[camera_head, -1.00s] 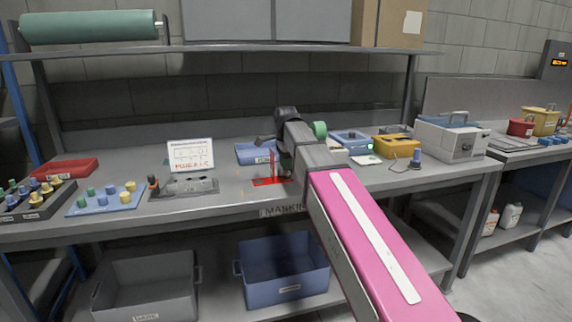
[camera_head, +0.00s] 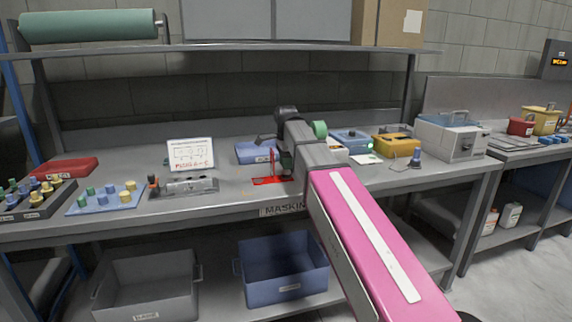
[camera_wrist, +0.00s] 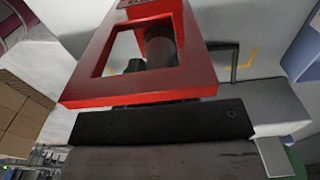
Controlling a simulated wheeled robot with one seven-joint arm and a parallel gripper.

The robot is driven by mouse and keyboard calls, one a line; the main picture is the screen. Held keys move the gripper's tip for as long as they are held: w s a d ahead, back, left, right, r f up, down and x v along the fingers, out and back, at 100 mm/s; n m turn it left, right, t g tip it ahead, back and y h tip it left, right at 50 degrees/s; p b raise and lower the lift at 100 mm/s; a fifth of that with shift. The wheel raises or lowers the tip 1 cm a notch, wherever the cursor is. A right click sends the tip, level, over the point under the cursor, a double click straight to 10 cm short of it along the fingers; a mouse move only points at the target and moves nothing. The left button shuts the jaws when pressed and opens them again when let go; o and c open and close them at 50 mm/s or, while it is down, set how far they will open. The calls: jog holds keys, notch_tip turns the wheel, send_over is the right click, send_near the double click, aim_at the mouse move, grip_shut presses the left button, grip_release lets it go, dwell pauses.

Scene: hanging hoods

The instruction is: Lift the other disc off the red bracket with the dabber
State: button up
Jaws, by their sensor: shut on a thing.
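The red bracket (camera_head: 270,180) stands on the bench near the front edge, just left of my gripper (camera_head: 287,166). In the wrist view its open red frame (camera_wrist: 85,72) is large and close, in front of the black edge of my gripper. A dark cylinder, which looks like the dabber (camera_wrist: 161,47), shows through the frame opening. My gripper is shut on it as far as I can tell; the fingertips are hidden. I cannot make out a disc on the bracket, nor whether the dabber touches one.
A blue bin (camera_head: 255,153) stands behind the bracket. A grey holder (camera_head: 190,188) and a white sign (camera_head: 191,154) are to its left. A blue box (camera_head: 350,140) and a yellow box (camera_head: 397,145) stand to the right.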

jog(key=shift+r, duration=3.35)
